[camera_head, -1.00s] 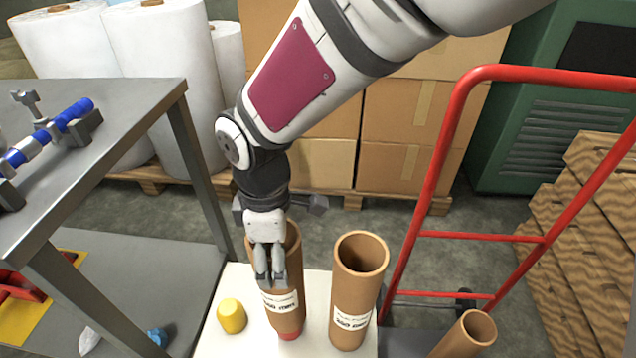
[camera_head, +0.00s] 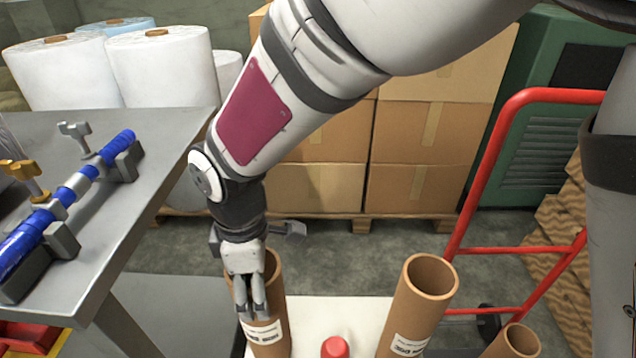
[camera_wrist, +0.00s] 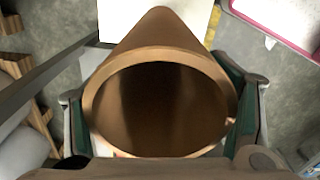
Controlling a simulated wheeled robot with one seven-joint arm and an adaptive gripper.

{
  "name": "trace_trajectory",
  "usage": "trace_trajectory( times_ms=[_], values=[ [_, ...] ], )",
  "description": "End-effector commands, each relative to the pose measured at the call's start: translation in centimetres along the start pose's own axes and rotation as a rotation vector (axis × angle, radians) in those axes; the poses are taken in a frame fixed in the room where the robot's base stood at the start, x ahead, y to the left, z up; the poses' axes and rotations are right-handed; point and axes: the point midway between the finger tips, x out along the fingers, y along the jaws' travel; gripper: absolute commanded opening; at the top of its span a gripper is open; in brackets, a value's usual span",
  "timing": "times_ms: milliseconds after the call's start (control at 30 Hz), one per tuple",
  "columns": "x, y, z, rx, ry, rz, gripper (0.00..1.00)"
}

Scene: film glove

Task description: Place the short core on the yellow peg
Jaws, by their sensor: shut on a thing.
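A brown cardboard core (camera_head: 276,300) with a white label is held near upright in my gripper (camera_head: 250,306). The gripper is shut on its upper part. In the wrist view the open mouth of the core (camera_wrist: 160,62) faces the camera, with a finger on each side. The core's lower end is cut off by the head view's bottom edge. The red peg (camera_head: 335,347) shows bare on the white board (camera_head: 310,311), right of the held core. The yellow peg is not clearly seen now; the held core may hide it.
Another labelled brown core (camera_head: 420,300) stands right of the red peg. A further core (camera_head: 515,342) is at lower right, near the red hand truck (camera_head: 478,215). A grey metal table (camera_head: 150,190) with a blue clamped roller (camera_head: 65,195) stands close on the left.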

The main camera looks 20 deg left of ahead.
Motion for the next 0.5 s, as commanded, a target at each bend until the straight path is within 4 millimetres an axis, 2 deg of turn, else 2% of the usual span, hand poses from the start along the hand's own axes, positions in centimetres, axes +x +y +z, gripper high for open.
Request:
trace_trajectory(
  times_ms=[33, 100, 267, 500],
  values=[
    [1.2, -0.1, 0.0, -0.001, -0.001, -0.002, 0.26],
    [2.2, -0.1, 0.0, -0.002, -0.002, -0.002, 0.26],
    [3.4, 0.0, 0.0, -0.001, -0.001, -0.001, 0.26],
    [7.1, -0.1, 0.0, -0.002, -0.001, -0.002, 0.26]
  ],
)
